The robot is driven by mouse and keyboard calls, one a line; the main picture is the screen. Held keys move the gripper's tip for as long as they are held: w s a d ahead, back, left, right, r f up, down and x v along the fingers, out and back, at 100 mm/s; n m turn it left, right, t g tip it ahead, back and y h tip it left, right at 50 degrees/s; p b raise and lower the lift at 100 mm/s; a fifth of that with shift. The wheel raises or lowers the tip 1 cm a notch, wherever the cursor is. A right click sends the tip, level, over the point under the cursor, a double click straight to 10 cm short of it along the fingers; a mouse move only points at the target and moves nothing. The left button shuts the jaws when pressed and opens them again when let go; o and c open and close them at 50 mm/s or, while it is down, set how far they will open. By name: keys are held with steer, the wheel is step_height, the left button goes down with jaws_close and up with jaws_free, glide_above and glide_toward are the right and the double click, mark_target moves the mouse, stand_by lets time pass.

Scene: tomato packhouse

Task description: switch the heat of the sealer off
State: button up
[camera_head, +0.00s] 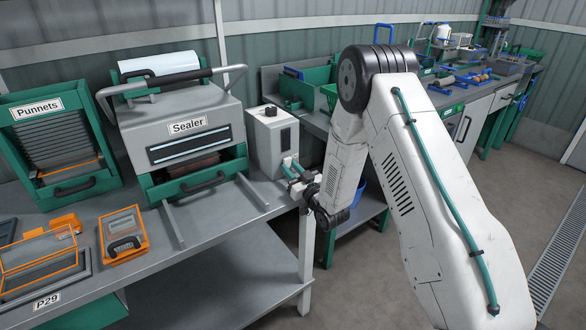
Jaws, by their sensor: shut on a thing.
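The sealer (185,108) is a grey machine with a long bar handle, a film roll on top and a green drawer below. Its grey control box (263,143) stands at its right side, with a black knob (271,112) on top and a dark panel (285,138) on the front face. My gripper (291,166), with teal fingers, is at the lower front of this box, shut on a small control there. The fingers hide that control, so its shape and setting cannot be told.
A green Punnets rack (57,147) stands left of the sealer. An orange scale-like device (123,234) and an orange-framed tray (40,262) lie on the bench front. Green crates (308,90) stand behind the control box. The floor (365,285) under my arm is clear.

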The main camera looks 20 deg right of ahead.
stand_by(0.3)
steer(key=o, duration=1)
steer(key=shift+f, duration=0.1)
steer(key=v, duration=0.7)
steer(key=shift+s+d+f, duration=0.15)
steer(key=shift+s, duration=0.2)
